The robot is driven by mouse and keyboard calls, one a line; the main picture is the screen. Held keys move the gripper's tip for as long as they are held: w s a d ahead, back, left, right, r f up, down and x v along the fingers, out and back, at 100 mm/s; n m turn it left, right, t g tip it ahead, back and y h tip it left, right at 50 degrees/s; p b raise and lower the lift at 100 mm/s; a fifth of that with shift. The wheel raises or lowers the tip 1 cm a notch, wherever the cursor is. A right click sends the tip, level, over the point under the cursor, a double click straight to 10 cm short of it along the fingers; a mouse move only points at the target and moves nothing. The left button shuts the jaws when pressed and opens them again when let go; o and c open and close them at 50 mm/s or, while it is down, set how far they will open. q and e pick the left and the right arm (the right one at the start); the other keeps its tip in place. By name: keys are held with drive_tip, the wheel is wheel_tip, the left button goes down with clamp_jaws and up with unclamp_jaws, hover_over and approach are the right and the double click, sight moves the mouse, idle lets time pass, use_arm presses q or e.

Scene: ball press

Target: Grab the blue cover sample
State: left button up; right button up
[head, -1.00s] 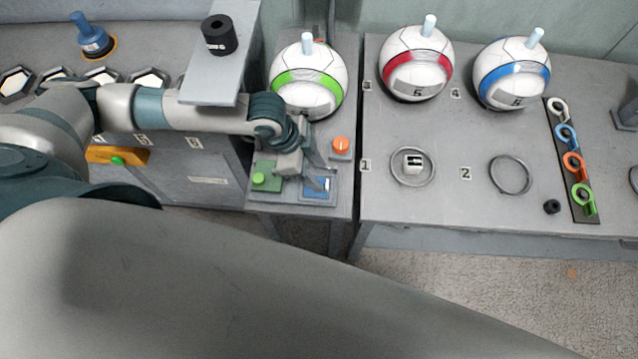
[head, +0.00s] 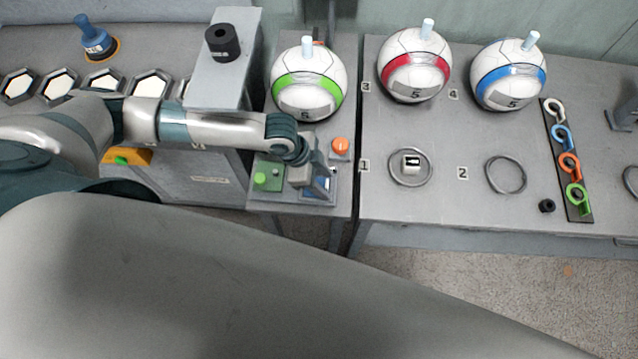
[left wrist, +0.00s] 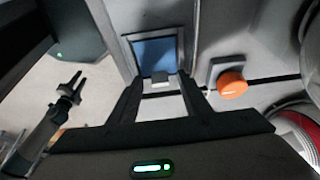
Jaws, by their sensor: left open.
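A blue square panel with a pale tab lies in a framed grey slot on the narrow middle table; it shows in the left wrist view (left wrist: 157,56) and partly in the head view (head: 318,188). It is the blue flat piece nearest my left gripper (left wrist: 160,92). That gripper is open, with the pale tab between its fingertips in the wrist picture. I cannot tell whether the fingers touch it. In the head view the left gripper (head: 322,178) hides part of the panel. A small dark two-finger gripper, apparently my right one (left wrist: 72,86), shows in the wrist view.
An orange button (head: 340,146) and a green button (head: 261,179) flank the slot. A green-banded ball (head: 307,83) stands behind. A grey raised plate with a black cylinder (head: 222,42) is at left. Colored rings, including a blue one (head: 562,137), lie on a strip at right.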

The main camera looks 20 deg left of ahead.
idle(0.3)
use_arm(q)
clamp_jaws()
drive_tip(key=shift+r+b, duration=0.4)
drive_tip(key=shift+r, duration=0.35)
wheel_tip(320, 180, up, 2)
drive_tip(key=shift+r+b, duration=0.15)
drive_tip(key=shift+b, duration=0.35)
drive_tip(key=w+d+r+b, duration=0.1)
drive_tip(key=d+r+b, duration=0.2)
drive_tip(key=d+r, duration=0.4)
drive_tip(key=d, duration=0.4)
drive_tip(key=shift+w+d+r, duration=0.15)
drive_tip(key=shift+w+d, duration=0.15)
drive_tip(key=shift+w, duration=0.05)
